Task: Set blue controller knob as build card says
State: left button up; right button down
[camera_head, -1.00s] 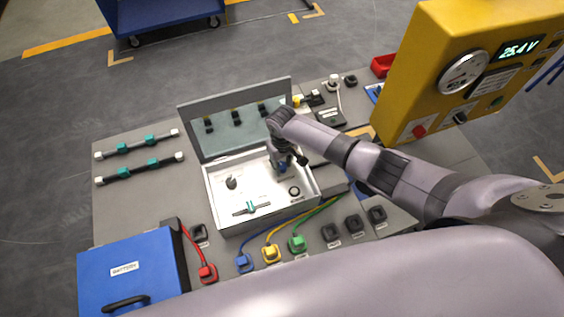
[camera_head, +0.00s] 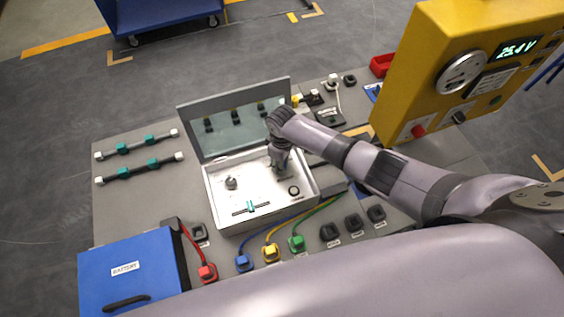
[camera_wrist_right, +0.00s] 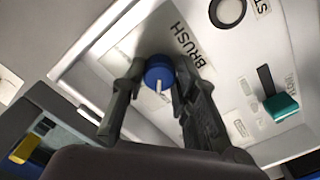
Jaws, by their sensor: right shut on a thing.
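The blue knob (camera_wrist_right: 160,72) sits on the white panel in the right wrist view, beside the printed word BRUSH. It has a white pointer mark, directed toward the bottom of that view. My right gripper (camera_wrist_right: 158,80) has one dark finger on each side of the knob and is shut on it. In the head view my right gripper (camera_head: 281,168) reaches down into the open grey controller box (camera_head: 262,219) and hides the knob. I cannot make out a build card. My left gripper is not in view.
A dark knob (camera_head: 231,183), a teal-handled lever (camera_head: 251,207) and a black ring (camera_head: 294,190) share the box. Its lid (camera_head: 235,135) stands open behind. A blue battery case (camera_head: 135,270) and coloured plugs stand in front. The yellow meter stand (camera_head: 420,90) is right.

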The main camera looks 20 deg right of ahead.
dwell(0.3)
jog(key=c, duration=1.2)
grip_release()
jog(key=shift+c, duration=0.2)
notch_tip(320, 180, up, 12)
